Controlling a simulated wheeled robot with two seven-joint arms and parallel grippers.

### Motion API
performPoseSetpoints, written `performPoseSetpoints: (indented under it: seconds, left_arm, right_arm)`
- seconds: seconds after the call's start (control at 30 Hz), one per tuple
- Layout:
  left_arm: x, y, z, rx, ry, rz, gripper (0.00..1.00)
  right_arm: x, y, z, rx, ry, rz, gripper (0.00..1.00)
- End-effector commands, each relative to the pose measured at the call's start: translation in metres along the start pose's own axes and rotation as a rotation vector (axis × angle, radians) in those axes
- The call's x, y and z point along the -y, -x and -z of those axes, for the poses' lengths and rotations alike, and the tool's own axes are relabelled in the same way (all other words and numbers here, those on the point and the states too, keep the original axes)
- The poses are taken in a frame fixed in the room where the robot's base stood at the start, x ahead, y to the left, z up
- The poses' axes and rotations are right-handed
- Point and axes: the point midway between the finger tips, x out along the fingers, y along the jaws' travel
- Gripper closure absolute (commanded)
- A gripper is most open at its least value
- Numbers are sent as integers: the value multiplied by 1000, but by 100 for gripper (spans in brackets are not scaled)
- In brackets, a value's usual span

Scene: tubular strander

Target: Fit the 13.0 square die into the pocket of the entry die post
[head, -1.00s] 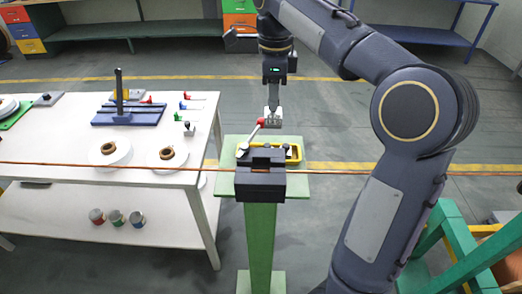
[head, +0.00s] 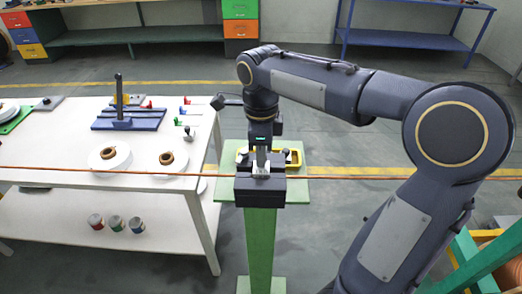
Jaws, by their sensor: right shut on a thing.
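The entry die post is a green pedestal (head: 260,245) topped by a black block (head: 258,192). My right gripper (head: 261,167) points straight down over the block, shut on a small pale grey piece that looks like the square die (head: 261,172). The piece is at the top of the block, at the height of the wire in the picture. The gripper hides much of the pocket, so I cannot tell whether the die is inside it or just above. My left gripper is not in view.
A copper-coloured wire (head: 100,171) runs across the view, past the block. A yellow tray (head: 294,160) lies behind the block on the post's green plate (head: 294,190). The white table (head: 60,150) at left holds a blue rack (head: 140,120) and white discs.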

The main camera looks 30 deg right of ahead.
Motion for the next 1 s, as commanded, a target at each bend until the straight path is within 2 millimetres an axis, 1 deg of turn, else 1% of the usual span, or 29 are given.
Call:
performPoseSetpoints:
  seconds: [0.2,0.23,0.37,0.4,0.63,0.77,0.87,1.0]
  left_arm:
    - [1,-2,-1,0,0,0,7]
    - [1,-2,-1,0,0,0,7]
    - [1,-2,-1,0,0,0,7]
    - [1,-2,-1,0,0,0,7]
    - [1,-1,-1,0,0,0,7]
    - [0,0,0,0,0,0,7]
    - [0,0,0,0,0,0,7]
    - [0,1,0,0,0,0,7]
  right_arm:
    - [0,-4,0,0,0,1,100]
    - [0,-4,0,0,0,0,75]
    - [0,-3,0,-1,0,-1,58]
    - [0,-3,0,-1,0,-1,56]
    - [0,-3,0,-1,0,-1,56]
    - [0,4,0,0,0,1,56]
    - [1,19,-1,2,0,3,56]
    - [1,49,-1,2,0,3,56]
